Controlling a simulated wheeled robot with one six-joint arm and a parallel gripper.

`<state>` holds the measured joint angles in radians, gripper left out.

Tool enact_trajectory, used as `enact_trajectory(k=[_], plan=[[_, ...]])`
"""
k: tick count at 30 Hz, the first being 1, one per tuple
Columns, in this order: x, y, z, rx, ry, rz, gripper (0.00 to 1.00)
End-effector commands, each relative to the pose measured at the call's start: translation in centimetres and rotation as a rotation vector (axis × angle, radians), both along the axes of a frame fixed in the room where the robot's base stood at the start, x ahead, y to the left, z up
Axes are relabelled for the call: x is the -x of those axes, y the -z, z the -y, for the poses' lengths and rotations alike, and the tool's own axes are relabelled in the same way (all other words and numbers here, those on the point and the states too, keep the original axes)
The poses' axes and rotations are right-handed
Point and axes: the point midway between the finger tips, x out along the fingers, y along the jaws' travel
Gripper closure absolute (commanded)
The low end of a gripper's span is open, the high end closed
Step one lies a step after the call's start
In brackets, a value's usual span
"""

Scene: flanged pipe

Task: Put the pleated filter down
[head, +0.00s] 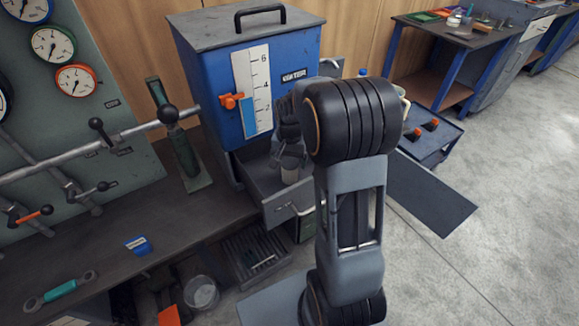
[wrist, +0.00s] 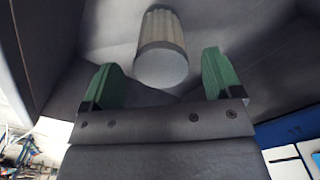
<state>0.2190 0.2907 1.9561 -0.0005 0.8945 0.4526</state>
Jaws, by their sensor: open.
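The pleated filter (wrist: 162,35) is a pale, ribbed cylinder with a flat, light end cap, seen in the wrist view ahead of my gripper. My gripper (wrist: 160,72) is open, with one green fingertip on each side of the filter's near end and visible gaps between. In the head view, my gripper (head: 288,152) points down over the open grey drawer (head: 262,176) of the blue water cabinet (head: 205,75). The pale filter (head: 289,175) shows just below it in the drawer. My arm hides part of the drawer.
A bench (head: 95,235) with a blue block (head: 138,245) and a teal-handled wrench (head: 60,290) lies to the left. A low blue cart (head: 430,138) stands right. Open floor (head: 520,190) lies right.

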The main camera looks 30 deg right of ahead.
Motion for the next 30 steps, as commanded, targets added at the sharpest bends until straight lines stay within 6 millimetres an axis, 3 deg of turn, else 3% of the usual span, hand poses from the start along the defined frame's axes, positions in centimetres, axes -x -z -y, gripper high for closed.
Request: enact_trajectory(k=[6, 13, 16, 22, 30], plan=[[0.0, -4.2, 0.0, 0.001, 0.000, 0.003, 0.15], [0.1, -6.5, -0.1, 0.001, -0.006, 0.004, 0.15], [1.2, -7.7, -1.0, 0.004, -0.054, 0.023, 0.15], [6.6, -10.2, -4.8, 0.029, -0.285, 0.112, 0.15], [13.4, -10.4, -8.0, 0.068, -0.565, 0.215, 0.15]])
